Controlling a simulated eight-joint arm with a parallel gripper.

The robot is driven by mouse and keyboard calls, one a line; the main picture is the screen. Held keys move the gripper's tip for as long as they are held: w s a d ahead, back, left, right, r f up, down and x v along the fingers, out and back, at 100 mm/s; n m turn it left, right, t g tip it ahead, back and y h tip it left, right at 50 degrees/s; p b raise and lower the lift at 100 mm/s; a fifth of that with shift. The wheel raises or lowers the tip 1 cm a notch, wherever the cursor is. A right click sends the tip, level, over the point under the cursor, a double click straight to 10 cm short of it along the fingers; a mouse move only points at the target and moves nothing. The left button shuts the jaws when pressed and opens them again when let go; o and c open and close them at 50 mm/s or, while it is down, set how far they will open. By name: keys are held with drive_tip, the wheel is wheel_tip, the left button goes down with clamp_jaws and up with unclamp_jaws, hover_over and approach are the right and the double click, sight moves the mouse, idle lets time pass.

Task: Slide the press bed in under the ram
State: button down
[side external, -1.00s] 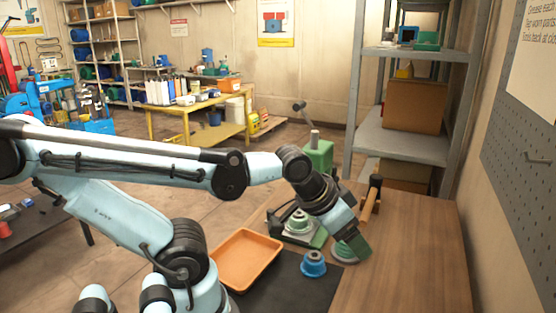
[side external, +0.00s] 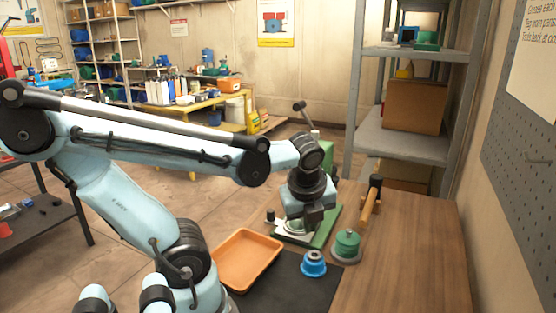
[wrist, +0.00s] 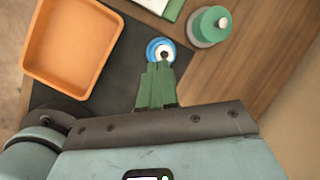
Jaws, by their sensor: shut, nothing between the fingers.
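The green press (side external: 328,160) stands at the back of the wooden bench, with a lever at its top. Its pale bed plate (side external: 292,236) lies on the green base, with a small black knob (side external: 270,215) at its left. My arm hides the ram and part of the bed. My gripper (side external: 314,222) points down in front of the press, over the bed area in the side view. In the wrist view its green fingers (wrist: 160,72) are together and empty. A corner of the press base (wrist: 172,8) shows at the top edge there.
A green round part on a grey disc (side external: 346,246) and a blue ring-shaped part (side external: 313,264) stand in front of the press. An orange tray (side external: 246,260) lies left on a dark mat (side external: 290,285). A hammer (side external: 370,200) lies right. The bench's right side is clear.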

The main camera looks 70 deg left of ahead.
sight(305, 234)
drive_tip(key=shift+w+a+f+m+g, duration=0.15)
drive_tip(key=shift+a+f+m, duration=0.55)
drive_tip(key=shift+f, duration=0.85)
drive_tip(key=shift+w+a+f+m+g, duration=0.1)
drive_tip(key=shift+a+f+m, duration=0.25)
drive_tip(key=shift+a+f, duration=0.9)
drive_tip(key=shift+w+a+f+m+g, duration=0.15)
drive_tip(key=shift+a+f+m, duration=0.35)
drive_tip(key=shift+f, duration=1.4)
drive_tip(key=shift+w+a+r, duration=0.1)
drive_tip(key=shift+w+a, duration=0.2)
drive_tip(key=shift+a, duration=0.6)
drive_tip(key=shift+w+a, duration=0.3)
drive_tip(key=shift+a, duration=0.6)
drive_tip(key=shift+w+a, duration=1.25)
drive_tip(key=shift+w, duration=0.05)
